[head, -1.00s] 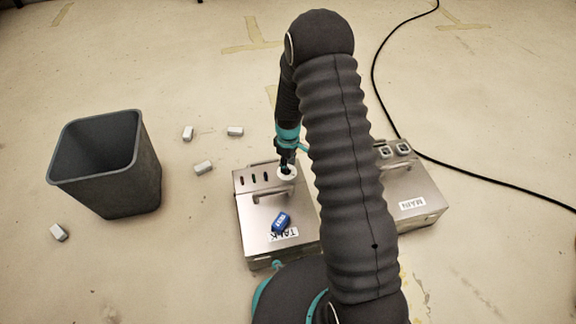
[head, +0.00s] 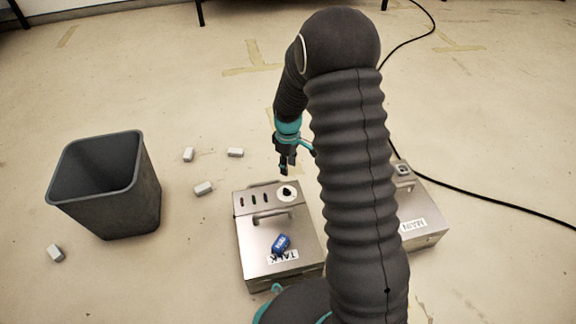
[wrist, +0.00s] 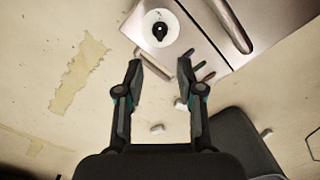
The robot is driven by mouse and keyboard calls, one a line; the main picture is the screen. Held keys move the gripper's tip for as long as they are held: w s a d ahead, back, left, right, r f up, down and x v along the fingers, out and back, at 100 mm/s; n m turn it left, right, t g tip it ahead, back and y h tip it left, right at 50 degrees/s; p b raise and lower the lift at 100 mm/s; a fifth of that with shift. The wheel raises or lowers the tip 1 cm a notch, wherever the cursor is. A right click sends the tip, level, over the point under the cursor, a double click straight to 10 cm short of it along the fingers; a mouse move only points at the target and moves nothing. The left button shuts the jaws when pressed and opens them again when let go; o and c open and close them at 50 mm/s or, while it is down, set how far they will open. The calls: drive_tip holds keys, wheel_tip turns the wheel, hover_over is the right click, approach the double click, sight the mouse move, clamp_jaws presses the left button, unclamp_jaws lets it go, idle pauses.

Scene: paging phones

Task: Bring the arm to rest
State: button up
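My gripper (head: 287,165) hangs from the raised arm above the far edge of the TALK box in the head view. In the wrist view my gripper (wrist: 160,72) has its two fingers apart with nothing between them. The silver TALK box (head: 262,232) has a round white dial (head: 287,193) with a black knob; the dial also shows in the wrist view (wrist: 149,27), beyond the fingertips and apart from them. The silver MAIN box (head: 424,238) is partly hidden by my arm.
A dark grey bin (head: 148,190) stands at the left. Several small white blocks (head: 204,188) lie on the floor around it. A black cable (head: 470,186) runs across the right side. The floor beyond the boxes is mostly clear.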

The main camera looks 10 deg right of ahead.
idle(0.3)
drive_tip(key=s+r+m+g, duration=0.1)
drive_tip(key=s+r+m, duration=0.1)
drive_tip(key=s+m, duration=0.35)
drive_tip(key=s+r+m+t+p, duration=0.1)
drive_tip(key=s+r+t+p, duration=0.1)
drive_tip(key=s+r, duration=0.6)
drive_tip(key=s+r+m+t+p, duration=0.1)
drive_tip(key=s+r, duration=0.7)
drive_tip(key=r, duration=0.8)
drive_tip(key=s+r+m+t+p, duration=0.1)
drive_tip(key=s+r+t+p, duration=0.2)
drive_tip(key=s+r+p, duration=0.2)
drive_tip(key=shift+s+r+m+t, duration=0.35)
drive_tip(key=shift+s+r, duration=1.35)
drive_tip(key=shift+r, duration=1.75)
